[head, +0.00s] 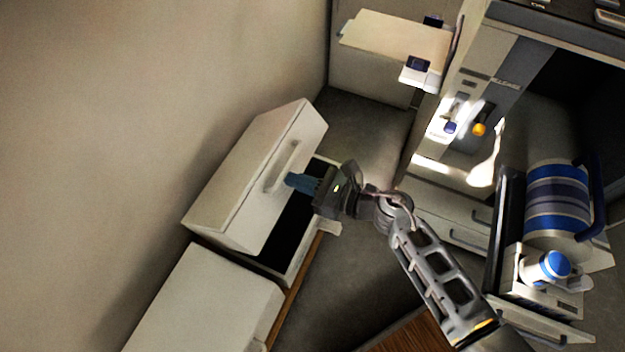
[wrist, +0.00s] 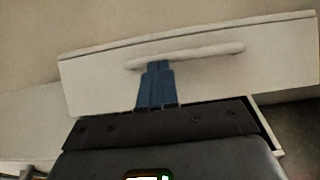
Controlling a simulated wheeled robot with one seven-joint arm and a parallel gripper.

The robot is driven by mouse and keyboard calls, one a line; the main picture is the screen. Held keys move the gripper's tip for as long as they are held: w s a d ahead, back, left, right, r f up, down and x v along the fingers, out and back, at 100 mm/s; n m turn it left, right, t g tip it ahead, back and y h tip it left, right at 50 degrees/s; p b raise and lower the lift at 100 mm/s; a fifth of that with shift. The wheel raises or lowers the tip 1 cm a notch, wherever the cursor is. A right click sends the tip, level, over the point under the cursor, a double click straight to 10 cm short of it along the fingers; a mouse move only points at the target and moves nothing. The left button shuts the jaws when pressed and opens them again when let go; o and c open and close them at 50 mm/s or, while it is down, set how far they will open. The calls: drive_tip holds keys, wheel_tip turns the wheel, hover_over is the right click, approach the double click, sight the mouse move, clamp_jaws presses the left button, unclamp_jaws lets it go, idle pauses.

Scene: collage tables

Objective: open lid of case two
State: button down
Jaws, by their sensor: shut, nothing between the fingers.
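A white case (head: 310,235) stands against the wall at the left. Its white lid (head: 235,200) is raised at the front, with a dark gap below it. A bar handle (head: 283,167) is on the lid's front face; the handle (wrist: 205,54) also shows in the wrist view. My gripper (head: 291,181) has its blue fingers shut and empty. The fingertips (wrist: 156,66) are just under the handle, at the lid's front; I cannot tell whether they touch it. No label shows which case is number two.
A second white case (head: 205,305) is beside it at the lower left, its top down. A white shelf unit (head: 400,40) is at the back. At the right are a machine (head: 470,105), a blue-striped cylinder (head: 557,200) and drawers (head: 450,228). Dark floor (head: 365,120) is clear between.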

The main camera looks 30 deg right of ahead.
drive_tip(key=shift+g+h, duration=0.3)
drive_tip(key=shift+g, duration=0.1)
drive_tip(key=w+a+r+p, duration=0.1)
drive_tip(key=w+r+p, duration=0.1)
drive_tip(key=w+a+r+p, duration=0.4)
drive_tip(key=w+p, duration=0.1)
drive_tip(key=shift+w+a, duration=0.1)
drive_tip(key=shift+a, duration=0.05)
drive_tip(key=w+a+r+g+p, duration=0.1)
drive_tip(key=w+a+p, duration=0.1)
drive_tip(key=w+a, duration=0.4)
drive_tip(key=shift+w+r+h, duration=0.3)
drive_tip(key=shift+w+h, duration=0.1)
drive_tip(key=shift+w, duration=0.75)
drive_tip(key=shift+r, duration=0.1)
